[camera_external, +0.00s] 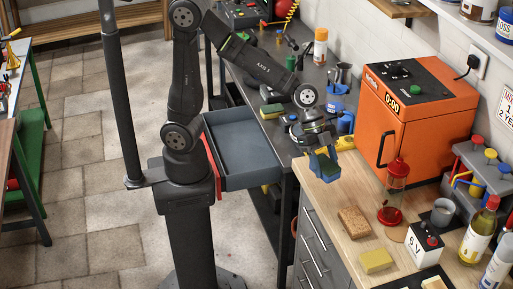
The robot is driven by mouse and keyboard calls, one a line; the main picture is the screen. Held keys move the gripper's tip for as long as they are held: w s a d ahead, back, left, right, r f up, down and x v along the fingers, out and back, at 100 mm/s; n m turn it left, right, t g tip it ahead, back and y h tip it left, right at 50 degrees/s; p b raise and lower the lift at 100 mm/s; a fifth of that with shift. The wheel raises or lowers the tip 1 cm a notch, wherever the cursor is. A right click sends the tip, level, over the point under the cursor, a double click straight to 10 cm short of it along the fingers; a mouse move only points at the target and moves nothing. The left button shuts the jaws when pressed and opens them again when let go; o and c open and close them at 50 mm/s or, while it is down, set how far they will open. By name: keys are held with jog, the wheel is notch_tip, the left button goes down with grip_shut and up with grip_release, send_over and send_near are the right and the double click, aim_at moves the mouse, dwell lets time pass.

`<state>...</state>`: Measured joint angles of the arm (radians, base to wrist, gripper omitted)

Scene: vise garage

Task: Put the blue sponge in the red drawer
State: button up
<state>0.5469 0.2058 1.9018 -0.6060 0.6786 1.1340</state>
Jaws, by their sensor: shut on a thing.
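My gripper (324,161) points down over the back left corner of the wooden counter, in front of the orange oven. It is shut on a small blue block with a dark patch, which looks like the blue sponge (331,167); the fingers partly hide it. I cannot tell whether the sponge clears the counter. The red drawer (246,147) is pulled out from the dark workbench, to the left of my gripper. Its inside is blue-grey and looks empty. Its red front shows as a narrow strip, partly hidden behind my arm.
A yellow-green sponge (271,111) lies on the dark bench near the drawer. A blue vise-like tool (344,122) stands close to my gripper. The orange oven (417,112), red lantern (397,176), brown sponge (353,221) and yellow sponge (376,260) occupy the wooden counter.

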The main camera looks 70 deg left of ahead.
jog(key=d+r+n+t+y, duration=0.2)
jog(key=d+r+n, duration=0.4)
jog(key=d+r, duration=0.3)
jog(key=shift+d+n+t, duration=0.3)
jog(key=shift+d+t, duration=0.2)
jog(key=shift+d, duration=0.35)
jog(key=shift+f, duration=0.1)
jog(key=n+t+y, duration=0.1)
jog(key=n+y, duration=0.1)
jog(key=n, duration=0.2)
send_over(359, 182)
jog(key=s+a, duration=0.1)
jog(key=s, duration=0.1)
notch_tip(359, 182, down, 17)
jog(key=shift+r, duration=0.2)
jog(key=shift+f, duration=2)
jog(key=shift+f, duration=0.1)
jog(key=o, duration=0.9)
jog(key=shift+o, duration=0.2)
